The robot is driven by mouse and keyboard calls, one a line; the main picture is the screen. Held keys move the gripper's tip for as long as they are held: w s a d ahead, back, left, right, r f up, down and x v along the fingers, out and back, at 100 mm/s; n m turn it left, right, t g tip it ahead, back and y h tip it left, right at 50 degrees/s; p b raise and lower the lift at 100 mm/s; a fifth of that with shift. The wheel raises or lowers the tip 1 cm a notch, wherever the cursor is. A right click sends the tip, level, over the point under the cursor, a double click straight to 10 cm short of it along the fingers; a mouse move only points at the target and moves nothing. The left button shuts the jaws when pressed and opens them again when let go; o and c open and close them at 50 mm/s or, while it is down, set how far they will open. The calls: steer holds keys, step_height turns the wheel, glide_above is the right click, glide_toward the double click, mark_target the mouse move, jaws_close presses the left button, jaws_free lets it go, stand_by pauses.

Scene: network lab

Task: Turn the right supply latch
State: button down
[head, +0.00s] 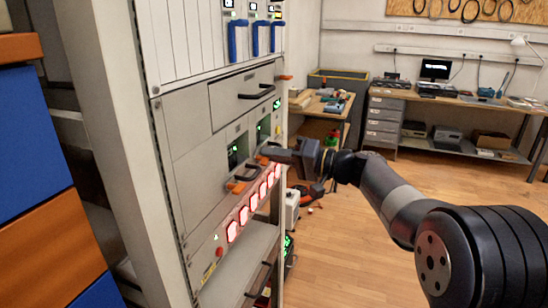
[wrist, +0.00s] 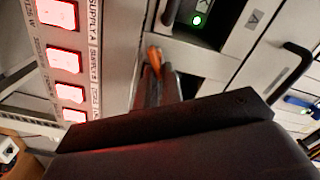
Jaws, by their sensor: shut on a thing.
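Two supply units with small dark screens and green readouts sit side by side in the rack. The left supply latch (head: 236,187) is orange and stands free below the left screen. The right supply latch (head: 262,160) is orange and partly hidden by my gripper (head: 268,153), which reaches in from the right. In the wrist view the orange latch (wrist: 155,57) shows at the tips of my gripper (wrist: 158,80), with the fingers closed on it. The latch's exact angle is hard to tell.
A row of lit red-white switches (head: 250,203) runs below the latches. A drawer with a black handle (head: 256,92) is above, and blue handles (head: 255,39) are higher. A workbench (head: 335,108) stands behind. The floor (head: 350,240) to the right is mostly open.

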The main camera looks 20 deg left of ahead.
steer(key=m, duration=0.3)
steer(key=f+m+p, duration=0.1)
steer(key=m, duration=0.2)
steer(key=shift+f, duration=0.1)
steer(key=shift+m, duration=0.3)
stand_by(0.3)
steer(key=c, duration=1.6)
jaws_free()
steer(key=shift+o, duration=0.2)
steer(key=shift+d, duration=0.1)
steer(key=d+b, duration=0.1)
steer(key=d, duration=0.9)
steer(key=shift+s+d, duration=0.3)
steer(key=shift+s, duration=0.1)
